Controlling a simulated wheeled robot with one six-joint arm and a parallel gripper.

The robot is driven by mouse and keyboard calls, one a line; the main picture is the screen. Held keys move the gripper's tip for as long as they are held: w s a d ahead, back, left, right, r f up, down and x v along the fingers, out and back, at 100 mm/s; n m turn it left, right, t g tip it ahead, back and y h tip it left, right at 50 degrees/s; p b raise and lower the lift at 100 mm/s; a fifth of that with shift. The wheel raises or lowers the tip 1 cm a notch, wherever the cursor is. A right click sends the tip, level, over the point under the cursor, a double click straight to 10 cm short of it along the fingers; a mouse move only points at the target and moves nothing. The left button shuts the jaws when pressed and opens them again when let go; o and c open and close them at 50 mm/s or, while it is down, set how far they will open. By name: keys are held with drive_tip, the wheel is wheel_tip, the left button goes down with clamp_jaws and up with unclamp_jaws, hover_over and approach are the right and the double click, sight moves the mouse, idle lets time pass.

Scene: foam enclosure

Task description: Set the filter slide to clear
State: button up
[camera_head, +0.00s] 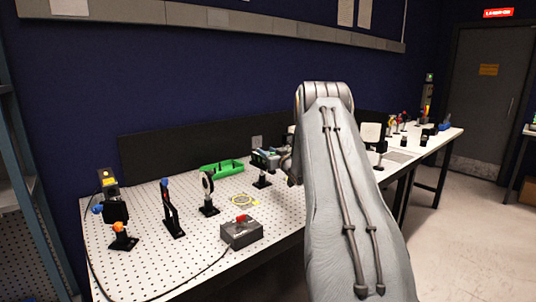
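My arm fills the middle of the head view and bends down behind itself. My gripper (268,160) seems to be at the left of the arm, low over the perforated white table (150,262). Its fingers are small and partly hidden, so I cannot tell whether they are open or shut. A small dark post mount (262,181) stands right under it; I cannot tell if they touch. The filter slide cannot be picked out with certainty; it may be on this mount. Its setting is not readable.
A round-ringed mount (208,190), a dark upright mount (172,210) and an orange-knobbed mount (122,238) stand to the left. A grey box with a red switch (241,231) is in front, a green tray (222,168) behind. More mounts stand right of my arm.

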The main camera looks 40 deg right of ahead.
drive_tip(key=s+b, duration=0.2)
drive_tip(key=s, duration=0.5)
drive_tip(key=shift+s+a, duration=0.4)
drive_tip(key=shift+a, duration=0.05)
drive_tip(key=shift+f, duration=0.1)
